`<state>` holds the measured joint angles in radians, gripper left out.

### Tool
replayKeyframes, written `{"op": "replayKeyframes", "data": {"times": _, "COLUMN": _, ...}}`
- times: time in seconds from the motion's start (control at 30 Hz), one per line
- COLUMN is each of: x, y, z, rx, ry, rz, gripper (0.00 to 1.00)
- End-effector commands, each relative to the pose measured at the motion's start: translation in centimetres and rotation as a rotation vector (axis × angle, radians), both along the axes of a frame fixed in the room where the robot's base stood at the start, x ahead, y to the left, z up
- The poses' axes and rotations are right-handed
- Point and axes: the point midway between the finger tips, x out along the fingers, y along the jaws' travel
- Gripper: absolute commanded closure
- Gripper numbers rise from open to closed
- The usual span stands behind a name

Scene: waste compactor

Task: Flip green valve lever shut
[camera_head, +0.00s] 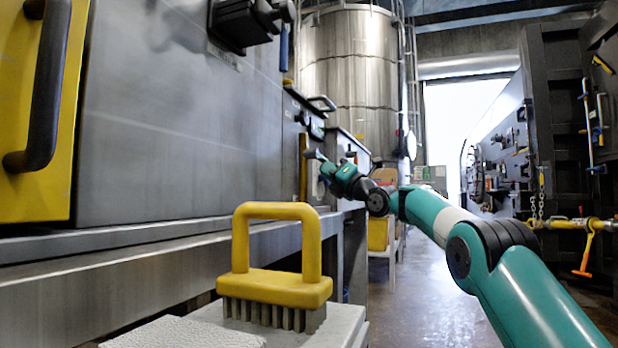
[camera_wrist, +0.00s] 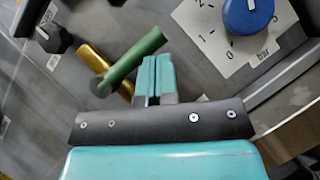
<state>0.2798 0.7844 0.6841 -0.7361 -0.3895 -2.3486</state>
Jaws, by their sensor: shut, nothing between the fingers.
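The green valve lever (camera_wrist: 136,57) shows in the wrist view, left of centre, as a green bar slanting up to the right from a dark round end at its lower left. My gripper (camera_wrist: 156,60) is shut and empty, its two teal fingers together. The fingertips lie just right of and below the lever's upper end; whether they touch it I cannot tell. In the head view my gripper (camera_head: 318,158) is at the panel on the compactor's right end, and the lever is not clearly visible there.
A blue knob (camera_wrist: 248,14) on a numbered white plate is right of the fingers. A black knob (camera_wrist: 53,38) and a brass bar (camera_wrist: 100,66) are to the left. A yellow-handled brush (camera_head: 275,285) stands on a ledge in front. The aisle floor (camera_head: 430,290) is clear.

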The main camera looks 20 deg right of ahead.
Motion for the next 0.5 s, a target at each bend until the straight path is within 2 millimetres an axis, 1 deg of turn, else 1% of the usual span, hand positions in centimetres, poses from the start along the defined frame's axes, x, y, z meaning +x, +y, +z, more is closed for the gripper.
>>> {"op": "replayKeyframes", "data": {"times": 0.13, "x": 0.12, "y": -0.31, "z": 0.59, "rx": -0.001, "ry": -0.003, "rz": -0.003, "gripper": 1.00}}
{"op": "replayKeyframes", "data": {"times": 0.5, "x": 0.26, "y": -0.28, "z": 0.92, "rx": 0.001, "ry": -0.003, "rz": -0.001, "gripper": 1.00}}
